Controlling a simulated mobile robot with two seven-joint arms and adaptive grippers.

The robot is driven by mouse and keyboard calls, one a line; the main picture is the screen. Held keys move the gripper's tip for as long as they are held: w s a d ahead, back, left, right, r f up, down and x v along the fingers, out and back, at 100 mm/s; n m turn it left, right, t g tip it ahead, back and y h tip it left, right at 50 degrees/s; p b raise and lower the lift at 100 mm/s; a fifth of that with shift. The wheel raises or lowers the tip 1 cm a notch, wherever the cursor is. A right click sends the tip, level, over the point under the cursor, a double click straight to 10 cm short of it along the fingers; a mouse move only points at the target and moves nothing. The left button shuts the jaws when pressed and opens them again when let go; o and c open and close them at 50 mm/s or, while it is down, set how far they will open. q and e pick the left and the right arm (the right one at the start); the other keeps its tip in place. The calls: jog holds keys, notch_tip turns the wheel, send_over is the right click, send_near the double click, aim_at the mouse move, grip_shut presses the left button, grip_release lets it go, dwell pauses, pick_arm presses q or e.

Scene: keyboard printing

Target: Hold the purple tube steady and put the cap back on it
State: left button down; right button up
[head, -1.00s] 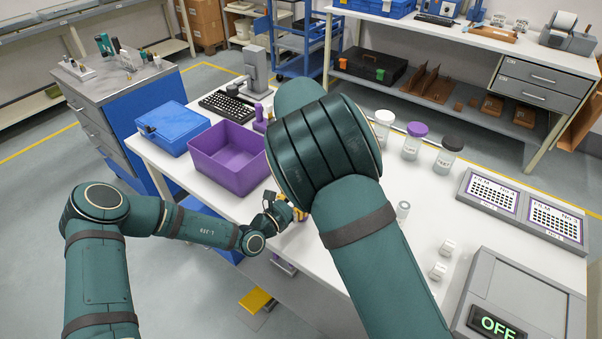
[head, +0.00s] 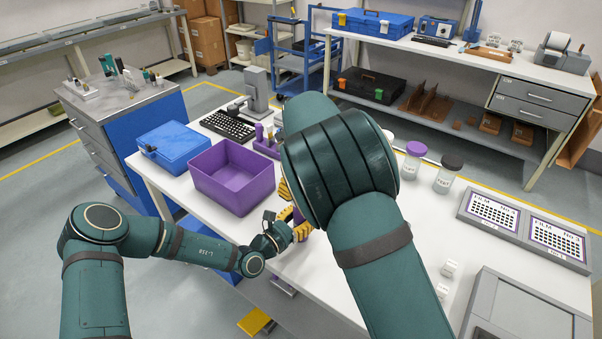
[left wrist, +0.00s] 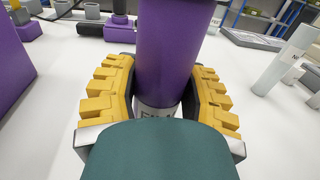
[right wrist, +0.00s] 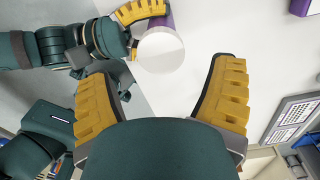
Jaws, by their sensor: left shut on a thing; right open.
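The purple tube (left wrist: 168,55) is upright between the fingers of my left gripper (left wrist: 158,105), which is shut on it. A white label band shows at the tube's lower part. In the head view the left gripper (head: 297,226) is low over the table's front edge, with a bit of purple beside it. My right gripper (right wrist: 165,95) is open, with nothing between its fingertips. A pale round disc (right wrist: 160,50) shows beside the left gripper's fingers in the right wrist view; I cannot tell whether it is the cap or the tube's end.
A purple bin (head: 232,178) and a blue box (head: 170,146) stand on the left of the white table. Lidded jars (head: 414,160) stand at the back. My right arm hides the table's middle in the head view.

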jog(key=n, duration=0.7)
jog(key=shift+s+f+n, duration=0.1)
jog(key=shift+s+n, duration=0.05)
jog(key=shift+n, duration=0.25)
jog(key=n, duration=0.3)
jog(key=shift+n, duration=0.4)
jog(key=n, duration=0.3)
jog(key=shift+s+n, duration=0.1)
jog(key=shift+n, duration=0.2)
jog(key=n, duration=0.5)
jog(key=shift+n, duration=0.3)
jog(key=n, duration=0.3)
jog(key=shift+r+n, duration=0.3)
jog(key=shift+n, duration=0.1)
jog(key=n, duration=0.4)
jog(key=shift+r, duration=0.15)
jog(key=n, duration=0.5)
jog(key=shift+r+n, duration=0.3)
jog(key=n, duration=0.5)
jog(key=shift+r+n, duration=0.3)
jog(key=shift+r, duration=0.05)
jog(key=n, duration=0.5)
jog(key=shift+w+r+n, duration=0.2)
jog(key=shift+r+n, duration=0.1)
jog(key=shift+r, duration=0.1)
jog(key=n, duration=0.3)
jog(key=r+n, duration=0.1)
jog(key=n, duration=0.1)
jog(key=shift+w+n, duration=0.1)
jog(key=shift+n, duration=0.3)
